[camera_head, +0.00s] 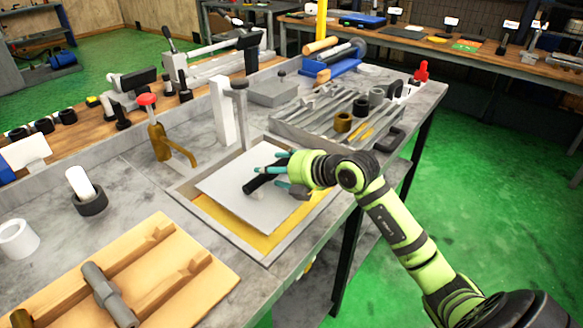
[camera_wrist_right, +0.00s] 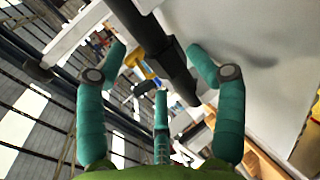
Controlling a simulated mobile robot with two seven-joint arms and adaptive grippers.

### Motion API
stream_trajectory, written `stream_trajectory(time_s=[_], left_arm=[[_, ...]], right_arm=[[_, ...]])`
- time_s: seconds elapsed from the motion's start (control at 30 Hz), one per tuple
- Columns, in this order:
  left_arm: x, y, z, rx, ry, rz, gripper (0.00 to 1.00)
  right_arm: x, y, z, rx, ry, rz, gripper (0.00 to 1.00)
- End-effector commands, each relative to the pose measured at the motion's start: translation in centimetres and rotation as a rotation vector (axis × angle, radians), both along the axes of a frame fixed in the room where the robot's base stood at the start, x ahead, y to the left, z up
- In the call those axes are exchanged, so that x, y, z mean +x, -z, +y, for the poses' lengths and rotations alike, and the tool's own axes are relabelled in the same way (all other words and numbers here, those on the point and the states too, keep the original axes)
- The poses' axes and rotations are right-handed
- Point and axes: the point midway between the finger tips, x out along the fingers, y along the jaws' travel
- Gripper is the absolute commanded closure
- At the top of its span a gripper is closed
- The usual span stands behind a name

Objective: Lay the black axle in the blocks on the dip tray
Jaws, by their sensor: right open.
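The black axle (camera_head: 262,181) is a stepped dark bar over the pale plate (camera_head: 232,196) in the sunken tray with a yellow floor. My right gripper (camera_head: 274,179) is open around it. In the right wrist view the axle (camera_wrist_right: 168,55) runs between the spread fingers, with a visible gap on each side. Its far end is partly hidden by the fingers in the head view. I cannot tell if it touches the plate. My left gripper is not in view.
A brass tap with a red knob (camera_head: 147,100) and a white post (camera_head: 223,112) stand behind the sunken tray. A tool tray (camera_head: 290,130) with several tools lies to the right. A black ring holding a white cylinder (camera_head: 79,182) stands at left.

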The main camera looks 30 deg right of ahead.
Motion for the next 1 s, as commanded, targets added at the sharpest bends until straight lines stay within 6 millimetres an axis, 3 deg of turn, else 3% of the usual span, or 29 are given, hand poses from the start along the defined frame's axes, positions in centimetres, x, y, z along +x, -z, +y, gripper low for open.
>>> stream_trajectory(time_s=[0.3, 0.5, 1.0], left_arm=[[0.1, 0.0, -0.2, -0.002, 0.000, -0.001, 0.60], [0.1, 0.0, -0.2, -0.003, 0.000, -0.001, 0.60], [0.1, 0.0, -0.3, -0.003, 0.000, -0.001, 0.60]], right_arm=[[-5.6, -3.0, -2.0, -0.004, 0.001, -0.006, 0.32], [-8.3, -4.5, -2.9, 0.000, 0.001, -0.008, 0.32], [-9.2, -5.1, -3.2, 0.000, 0.000, -0.010, 0.32]])
